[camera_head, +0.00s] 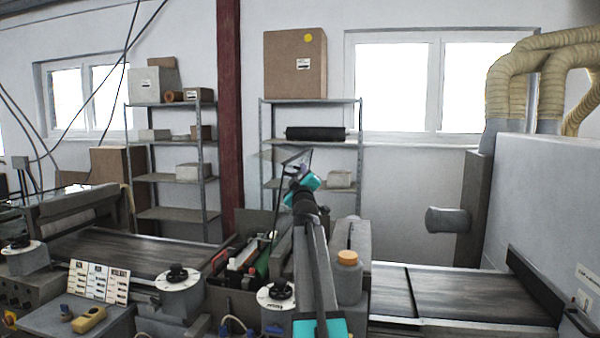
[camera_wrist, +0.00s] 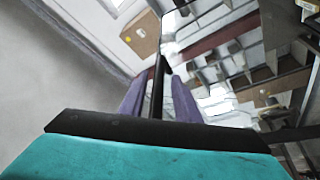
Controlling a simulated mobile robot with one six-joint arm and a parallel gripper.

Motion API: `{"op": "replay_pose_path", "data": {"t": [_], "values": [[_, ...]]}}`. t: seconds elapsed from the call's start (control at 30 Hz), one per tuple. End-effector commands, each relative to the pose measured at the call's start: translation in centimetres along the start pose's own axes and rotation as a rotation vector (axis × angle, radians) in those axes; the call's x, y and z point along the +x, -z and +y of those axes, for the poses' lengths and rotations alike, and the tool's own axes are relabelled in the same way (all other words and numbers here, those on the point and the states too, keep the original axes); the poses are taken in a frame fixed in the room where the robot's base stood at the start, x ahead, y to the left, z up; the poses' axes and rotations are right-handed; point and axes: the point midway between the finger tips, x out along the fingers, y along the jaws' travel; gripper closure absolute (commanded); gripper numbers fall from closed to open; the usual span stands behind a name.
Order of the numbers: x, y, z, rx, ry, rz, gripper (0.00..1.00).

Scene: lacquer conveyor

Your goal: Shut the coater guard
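The coater guard (camera_head: 296,157) is a clear panel with a dark edge, standing raised and tilted above the coater in the head view. In the wrist view its dark edge bar (camera_wrist: 158,88) runs up between my two purple fingers, with the clear panel to its right. My gripper (camera_head: 299,172) is at the raised guard. In the wrist view my gripper (camera_wrist: 162,76) looks open, with a finger on each side of the bar and a narrow gap showing. Contact with the bar cannot be made out. My arm hides part of the coater (camera_head: 250,265).
Conveyor belts run left (camera_head: 130,252) and right (camera_head: 460,295) of the coater. Dial posts (camera_head: 180,275) and a control desk (camera_head: 85,320) are in front. Shelves (camera_head: 172,213) stand against the wall.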

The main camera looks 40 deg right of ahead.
Motion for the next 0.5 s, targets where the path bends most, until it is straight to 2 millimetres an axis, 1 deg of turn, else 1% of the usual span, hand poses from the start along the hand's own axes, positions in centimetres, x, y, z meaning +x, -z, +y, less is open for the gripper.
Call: {"op": "replay_pose_path", "data": {"t": [0.03,0.13,0.5], "values": [[0.43,0.03,0.03,0.0,0.0,0.0,0.71],[0.73,0.0,0.01,0.0,0.0,0.0,0.71],[0.81,-0.04,0.01,0.0,-0.001,0.0,0.71]]}}
